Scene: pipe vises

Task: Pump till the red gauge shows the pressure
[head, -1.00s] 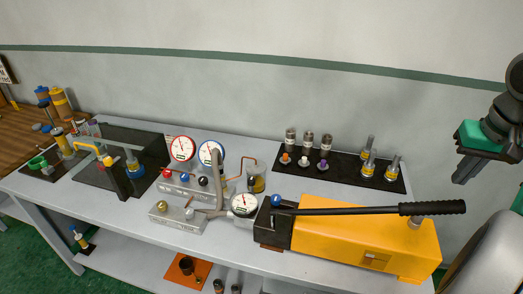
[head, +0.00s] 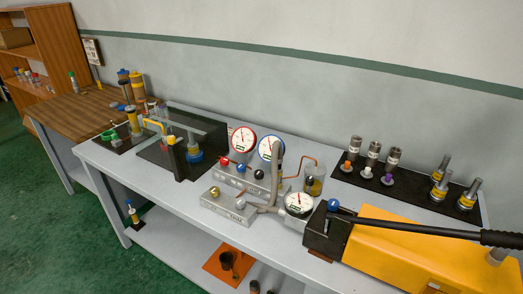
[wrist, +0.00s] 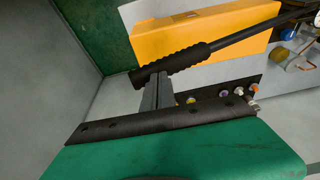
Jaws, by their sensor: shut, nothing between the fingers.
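The red-rimmed gauge (head: 243,139) stands upright on the bench at the left of a blue-rimmed gauge (head: 270,148). Its needle points roughly upward; the reading is too small to make out. The yellow hand pump (head: 395,250) lies at the right with its black lever (head: 420,228) low along its top. The black grip (head: 502,239) reaches the right edge. In the wrist view, my gripper (wrist: 156,78) is shut and empty, and its fingers overlap the lever's ribbed grip in the picture. I cannot tell whether they touch. My gripper is outside the head view.
A white-faced gauge (head: 299,204) sits beside the pump's blue knob (head: 333,205). Metal blocks with coloured knobs (head: 232,206) stand left of it. A black mat (head: 410,190) with several fittings lies behind the pump. A black vise plate (head: 155,155) is farther left.

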